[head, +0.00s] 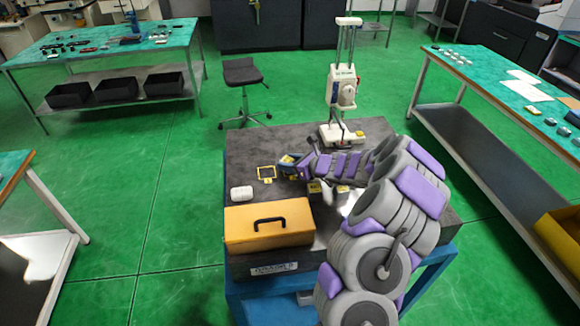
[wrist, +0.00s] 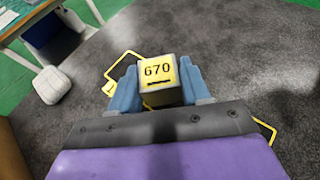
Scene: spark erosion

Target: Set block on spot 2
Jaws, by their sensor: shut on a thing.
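My gripper (wrist: 160,85) is shut on a block (wrist: 158,70) with a yellow top marked 670. The blue fingers press on its left and right sides. Part of another yellow outline (wrist: 268,130) shows at lower right, mostly hidden by my gripper. In the head view my gripper (head: 288,160) is over the dark table, just right of a yellow outlined square (head: 266,172). How high the block is above the table I cannot tell.
The dark stone table (head: 247,150) also carries an orange case (head: 270,222) with a black handle, a rounded white object (head: 242,193) and a white stand instrument (head: 342,88). The table's back left is clear.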

